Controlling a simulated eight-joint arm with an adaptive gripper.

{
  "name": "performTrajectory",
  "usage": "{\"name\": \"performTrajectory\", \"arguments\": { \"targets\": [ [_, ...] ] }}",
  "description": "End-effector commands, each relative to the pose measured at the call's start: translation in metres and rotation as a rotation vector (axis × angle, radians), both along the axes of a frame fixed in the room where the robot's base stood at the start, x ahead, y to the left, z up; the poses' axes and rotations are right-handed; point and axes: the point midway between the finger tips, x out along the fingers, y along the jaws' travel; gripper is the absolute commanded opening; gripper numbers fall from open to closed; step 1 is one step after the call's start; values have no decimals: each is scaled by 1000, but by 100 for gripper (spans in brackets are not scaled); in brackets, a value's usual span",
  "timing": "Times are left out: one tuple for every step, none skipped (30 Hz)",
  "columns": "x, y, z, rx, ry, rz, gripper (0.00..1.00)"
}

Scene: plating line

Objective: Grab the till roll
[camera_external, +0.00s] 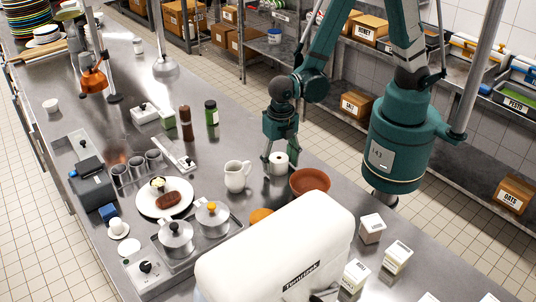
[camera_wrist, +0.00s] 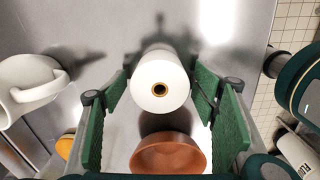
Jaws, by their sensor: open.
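The till roll (camera_external: 279,162) is a white paper roll on the steel counter, between the white jug and the brown bowl. In the wrist view the till roll (camera_wrist: 160,88) shows its round end with a brown core hole, between my two green finger pads. My gripper (camera_external: 279,158) points down at the roll in the external view. In the wrist view my gripper (camera_wrist: 162,110) is open, with a gap between each pad and the roll. I cannot tell exactly how far down the fingers reach along the roll.
A white jug (camera_external: 237,176) stands to the left of the roll, and a brown bowl (camera_external: 310,182) sits close to its right. An orange round thing (camera_external: 261,215) and a large white machine (camera_external: 275,255) are nearer the camera. The counter behind the roll is clear.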

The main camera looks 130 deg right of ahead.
Motion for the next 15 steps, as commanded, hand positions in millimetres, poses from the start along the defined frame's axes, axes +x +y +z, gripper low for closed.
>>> {"name": "performTrajectory", "arguments": {
  "targets": [
    [0,0,0,0,0,0,59],
    [0,0,0,0,0,0,59],
    [0,0,0,0,0,0,59],
    [0,0,0,0,0,0,59],
    [0,0,0,0,0,0,59],
    [0,0,0,0,0,0,59],
    [0,0,0,0,0,0,59],
    [0,0,0,0,0,0,59],
    [0,0,0,0,0,0,59],
    [0,0,0,0,0,0,59],
    [0,0,0,0,0,0,59],
    [0,0,0,0,0,0,54],
    [0,0,0,0,0,0,50],
    [0,0,0,0,0,0,46],
    [0,0,0,0,0,0,41]
  ]
}}
